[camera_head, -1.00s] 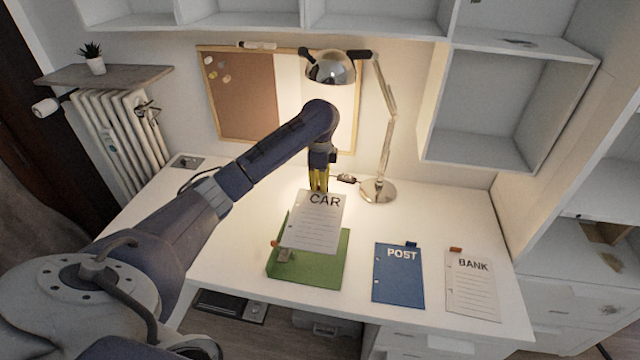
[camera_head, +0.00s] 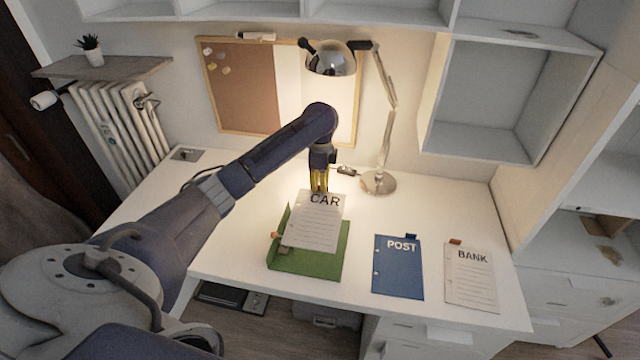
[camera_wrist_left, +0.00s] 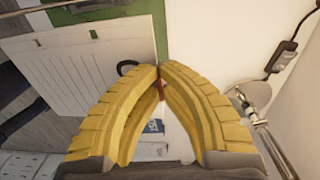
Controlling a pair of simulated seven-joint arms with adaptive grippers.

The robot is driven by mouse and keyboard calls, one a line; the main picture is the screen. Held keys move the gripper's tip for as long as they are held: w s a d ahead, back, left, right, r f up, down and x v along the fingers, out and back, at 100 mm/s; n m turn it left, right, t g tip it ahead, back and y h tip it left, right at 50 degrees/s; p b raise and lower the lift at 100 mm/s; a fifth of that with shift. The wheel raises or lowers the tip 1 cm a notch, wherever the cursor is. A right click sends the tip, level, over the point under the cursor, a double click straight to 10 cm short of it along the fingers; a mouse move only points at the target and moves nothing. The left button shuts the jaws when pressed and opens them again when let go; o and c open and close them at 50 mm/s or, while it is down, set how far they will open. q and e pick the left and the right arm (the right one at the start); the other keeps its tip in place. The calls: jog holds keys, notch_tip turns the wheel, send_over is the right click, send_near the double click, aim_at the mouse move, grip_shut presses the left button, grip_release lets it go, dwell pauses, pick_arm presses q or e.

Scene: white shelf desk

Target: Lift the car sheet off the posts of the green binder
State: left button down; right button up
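The car sheet (camera_head: 314,228) is a white lined page marked CAR, slanting over the green binder (camera_head: 305,265) in the head view. The binder's front and right parts show beyond the sheet; its posts are mostly hidden under the sheet. My left gripper (camera_head: 319,190), with yellow fingers, is at the sheet's far, CAR-lettered edge. In the left wrist view its fingertips (camera_wrist_left: 160,72) come together at the edge of the sheet (camera_wrist_left: 95,70), and it appears shut on it. My right gripper is not in view.
A blue POST sheet (camera_head: 398,268) and a white BANK sheet (camera_head: 471,278) lie to the right on the desk (camera_head: 225,255). A lamp (camera_head: 378,183) stands behind, its head (camera_head: 330,60) above my left arm. Shelf boxes (camera_head: 480,110) hang at upper right.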

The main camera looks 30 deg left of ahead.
pick_arm(q)
jog(key=shift+g, duration=0.3)
jog(key=shift+f, duration=3.6)
jog(key=shift+f, duration=0.35)
jog(key=shift+r, duration=2.5)
